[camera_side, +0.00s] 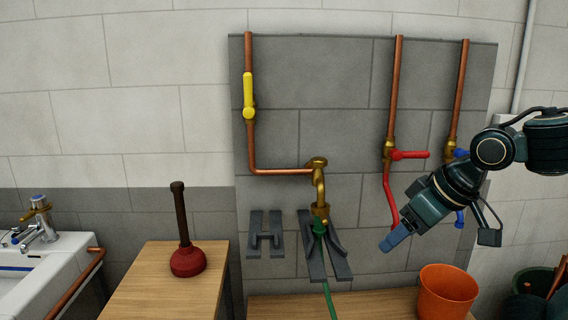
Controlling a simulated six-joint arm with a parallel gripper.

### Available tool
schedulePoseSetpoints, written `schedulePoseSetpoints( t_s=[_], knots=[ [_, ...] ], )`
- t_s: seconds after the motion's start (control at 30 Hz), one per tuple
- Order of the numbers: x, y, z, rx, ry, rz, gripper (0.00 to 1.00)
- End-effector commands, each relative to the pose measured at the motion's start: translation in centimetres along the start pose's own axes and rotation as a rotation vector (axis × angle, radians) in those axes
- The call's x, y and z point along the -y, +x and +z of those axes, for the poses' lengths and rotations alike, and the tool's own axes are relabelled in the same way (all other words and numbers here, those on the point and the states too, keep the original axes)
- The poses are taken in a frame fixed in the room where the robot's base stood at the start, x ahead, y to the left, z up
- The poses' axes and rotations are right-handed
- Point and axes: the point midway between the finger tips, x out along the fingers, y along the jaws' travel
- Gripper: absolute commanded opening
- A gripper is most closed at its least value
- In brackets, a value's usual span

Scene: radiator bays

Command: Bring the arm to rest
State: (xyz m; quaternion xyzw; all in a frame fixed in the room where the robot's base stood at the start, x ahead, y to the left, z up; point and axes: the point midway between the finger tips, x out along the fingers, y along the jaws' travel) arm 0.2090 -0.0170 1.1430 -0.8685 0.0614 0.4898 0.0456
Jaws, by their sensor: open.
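My gripper (394,238) is in the right half of the side view, tilted down to the left. Its bluish fingertips are in front of the grey panel, above and left of the orange bucket. It is open and I see nothing held in it. It appears close to the lower end of the red pipe in the picture, but I cannot tell the gap in depth. My arm comes in from the right edge and hides part of the rightmost pipe and its blue-handled valve (461,154).
A yellow valve handle (249,95) lies along the left copper pipe; a red valve handle (410,155) sticks out sideways. A brass tap (319,190) meets a green hose (328,298) at a grey bracket (341,262). A plunger (187,260), orange bucket (447,294) and sink (50,265) stand below.

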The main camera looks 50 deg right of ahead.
Motion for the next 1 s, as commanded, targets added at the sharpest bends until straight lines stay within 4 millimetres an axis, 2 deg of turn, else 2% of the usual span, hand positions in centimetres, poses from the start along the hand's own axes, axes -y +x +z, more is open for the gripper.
schedulePoseSetpoints(
  t_s=[0.1, 0.27, 1.0],
  knots=[
    [0.8, -1.1, 1.6, 0.028, -0.083, -0.036, 0.65],
    [1.2, -1.7, 2.7, 0.050, -0.138, -0.058, 0.65],
    [1.3, -1.7, 2.8, 0.053, -0.142, -0.059, 0.65]
  ],
)
